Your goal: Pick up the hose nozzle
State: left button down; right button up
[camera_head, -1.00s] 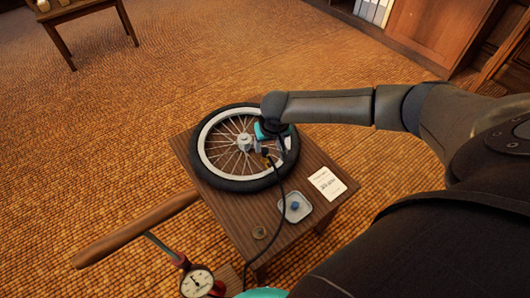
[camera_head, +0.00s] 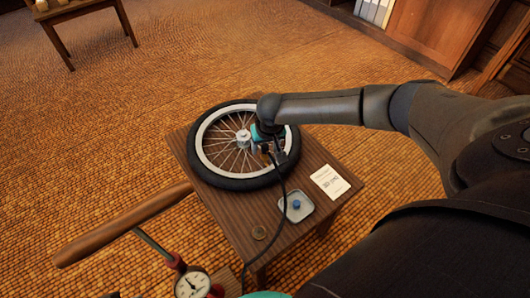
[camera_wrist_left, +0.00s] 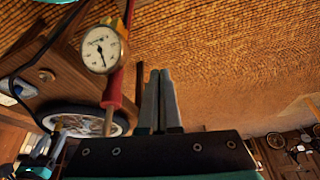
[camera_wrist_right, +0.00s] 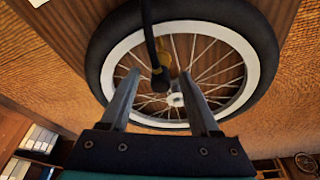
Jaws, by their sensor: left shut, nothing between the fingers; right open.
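The hose nozzle (camera_wrist_right: 160,76) is a dark fitting with a brass part at the end of a black hose (camera_wrist_right: 148,32). In the right wrist view it lies in front of the wheel's spokes, near the hub. My right gripper (camera_wrist_right: 160,77) is open, with one finger on each side of the nozzle in that view; I cannot tell whether they touch it. In the head view the right gripper (camera_head: 266,146) is over the wheel's right side and partly hides the nozzle. My left gripper (camera_wrist_left: 159,72) is shut and empty, beside the pump in the left wrist view.
A spoked wheel (camera_head: 237,184) with a black tyre lies on a small wooden table (camera_head: 228,212). A card (camera_head: 330,182), a grey dish (camera_head: 297,207) with a blue piece and a small round item lie near it. A pump with a wooden handle (camera_head: 120,225) and gauge (camera_head: 193,286) stands at the front left.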

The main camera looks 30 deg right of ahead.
jog(key=shift+f, duration=0.15)
grip_shut()
dwell(0.5)
